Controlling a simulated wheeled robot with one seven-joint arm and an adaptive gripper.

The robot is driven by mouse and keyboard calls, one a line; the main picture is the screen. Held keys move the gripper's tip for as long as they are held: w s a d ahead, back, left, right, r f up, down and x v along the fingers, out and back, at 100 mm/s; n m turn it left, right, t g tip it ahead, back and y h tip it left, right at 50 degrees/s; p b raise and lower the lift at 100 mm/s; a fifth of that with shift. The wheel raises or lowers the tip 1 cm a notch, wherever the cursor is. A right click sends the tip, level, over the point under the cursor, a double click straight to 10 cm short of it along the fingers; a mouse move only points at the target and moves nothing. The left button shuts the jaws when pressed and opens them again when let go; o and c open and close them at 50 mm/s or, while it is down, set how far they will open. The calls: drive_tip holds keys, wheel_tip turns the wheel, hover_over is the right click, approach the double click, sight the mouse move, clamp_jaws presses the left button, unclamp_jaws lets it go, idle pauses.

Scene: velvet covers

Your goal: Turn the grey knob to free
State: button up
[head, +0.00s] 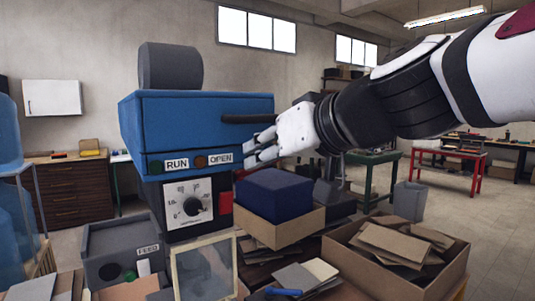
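A blue machine (198,118) stands at centre left with RUN and OPEN labels. A white dial plate (188,203) below carries a dark grey-black knob (194,206) with numbers around it; no "free" mark is readable. I cannot tell which is the grey knob. My gripper (247,156) is at the machine's right front edge, beside the OPEN label and above the dial's height. Its fingers are apart, with nothing seen between them.
A dark handle (247,118) juts right from the machine, just above my fingers. A dark blue block (274,194) sits in a cardboard box (296,226) below my gripper. A framed pane (204,268) stands in front; an open carton (440,262) of cardboard pieces is at right.

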drive_tip(key=shift+f+b, duration=0.1)
drive_tip(key=shift+b, duration=0.25)
clamp_jaws()
drive_tip(key=shift+w+d+f+m+y+b, duration=0.15)
drive_tip(key=shift+m+y+b, duration=1)
drive_tip(key=shift+m+b, duration=1.65)
drive_tip(key=shift+d+f+m+y+b, duration=0.15)
drive_tip(key=shift+m+y+b, duration=1.4)
drive_tip(key=shift+b, duration=2.15)
drive_tip(key=shift+w+d+f+m+y+b, duration=0.15)
drive_tip(key=shift+m+y+b, duration=0.65)
drive_tip(key=shift+m+b, duration=2.15)
drive_tip(key=shift+a+b, duration=0.1)
drive_tip(key=shift+b, duration=0.3)
drive_tip(key=o, duration=0.9)
unclamp_jaws()
